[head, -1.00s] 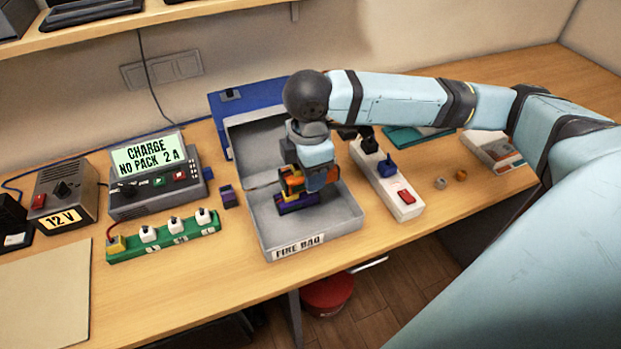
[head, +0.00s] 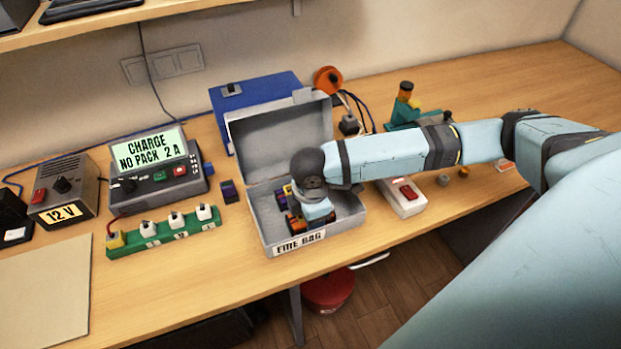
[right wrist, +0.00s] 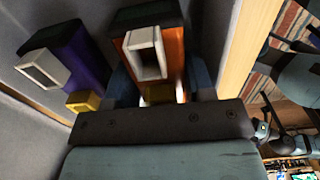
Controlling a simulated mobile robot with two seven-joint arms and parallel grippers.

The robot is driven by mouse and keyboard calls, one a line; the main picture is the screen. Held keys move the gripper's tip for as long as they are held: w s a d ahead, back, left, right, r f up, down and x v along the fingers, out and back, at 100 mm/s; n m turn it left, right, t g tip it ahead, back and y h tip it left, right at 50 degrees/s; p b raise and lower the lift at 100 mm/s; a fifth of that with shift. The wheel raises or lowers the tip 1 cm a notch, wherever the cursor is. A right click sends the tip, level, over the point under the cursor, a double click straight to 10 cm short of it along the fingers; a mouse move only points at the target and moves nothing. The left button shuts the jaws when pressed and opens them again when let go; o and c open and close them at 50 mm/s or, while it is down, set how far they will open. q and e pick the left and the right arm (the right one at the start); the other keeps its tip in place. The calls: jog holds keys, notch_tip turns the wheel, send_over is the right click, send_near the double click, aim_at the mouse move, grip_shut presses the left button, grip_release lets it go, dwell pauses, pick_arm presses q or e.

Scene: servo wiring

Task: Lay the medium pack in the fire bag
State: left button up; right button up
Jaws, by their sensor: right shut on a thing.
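The fire bag (head: 350,214) is a grey open box with its lid raised at the back and a FIRE BAG label in front. My right gripper (head: 308,221) is low inside it, near the front wall, shut on an orange pack (head: 295,224) with a dark end. The orange pack fills the jaws in the right wrist view (right wrist: 172,50). A purple pack (head: 284,197) lies in the bag behind it; the right wrist view shows this purple pack (right wrist: 82,55) beside the orange one, with a gap. Whether the orange pack touches the floor is hidden. My left gripper is out of view.
A small dark purple block (head: 228,191) stands left of the bag. A green strip with several plugs (head: 165,236) and the charger (head: 158,185) are further left. A white power strip (head: 404,203) lies right, partly under my arm. A blue box (head: 250,95) is behind the lid.

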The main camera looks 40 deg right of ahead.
jog(key=shift+f, duration=0.1)
jog(key=o, duration=1)
jog(key=shift+f, duration=0.1)
notch_tip(320, 180, up, 12)
jog(key=shift+r, duration=0.15)
